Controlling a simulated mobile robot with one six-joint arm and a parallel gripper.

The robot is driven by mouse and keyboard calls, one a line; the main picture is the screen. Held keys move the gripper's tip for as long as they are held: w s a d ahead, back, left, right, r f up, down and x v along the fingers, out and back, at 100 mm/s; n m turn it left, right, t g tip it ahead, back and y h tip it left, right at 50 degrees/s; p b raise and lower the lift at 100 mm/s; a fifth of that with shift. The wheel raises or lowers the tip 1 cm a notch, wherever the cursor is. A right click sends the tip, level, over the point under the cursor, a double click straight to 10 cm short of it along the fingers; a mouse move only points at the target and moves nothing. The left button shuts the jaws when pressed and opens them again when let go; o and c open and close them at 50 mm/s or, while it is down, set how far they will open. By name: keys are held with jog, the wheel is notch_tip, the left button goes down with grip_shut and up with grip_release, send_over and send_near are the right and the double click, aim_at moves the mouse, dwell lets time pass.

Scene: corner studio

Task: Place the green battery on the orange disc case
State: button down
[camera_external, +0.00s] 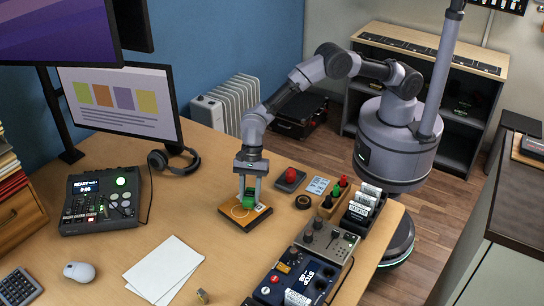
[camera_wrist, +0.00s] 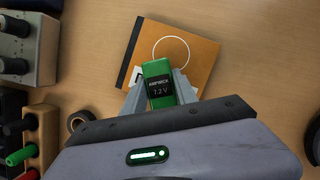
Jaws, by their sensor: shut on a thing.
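The green battery (camera_wrist: 157,70) has a dark label reading 1.2V and sits between the fingers of my gripper (camera_wrist: 160,88). In the external view the battery (camera_external: 249,199) shows between the fingertips of my gripper (camera_external: 249,196), which points down. The orange disc case (camera_wrist: 199,62) has a black spine and a white ring, and lies flat on the desk. It also shows in the external view (camera_external: 232,212), directly under the battery. My gripper is shut on the battery. The battery is over or on the case; I cannot tell whether its underside touches.
A box with a red button (camera_external: 290,180), a black tape roll (camera_external: 303,202) and a rack with coloured pieces (camera_external: 334,199) stand right of the case. Control boxes (camera_external: 327,241) are nearer the front right. White paper (camera_external: 164,269) lies to the left. The desk left of the case is clear.

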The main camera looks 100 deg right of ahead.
jog(key=shift+r, duration=0.1)
jog(key=c, duration=1)
grip_release()
jog(key=shift+o, duration=0.2)
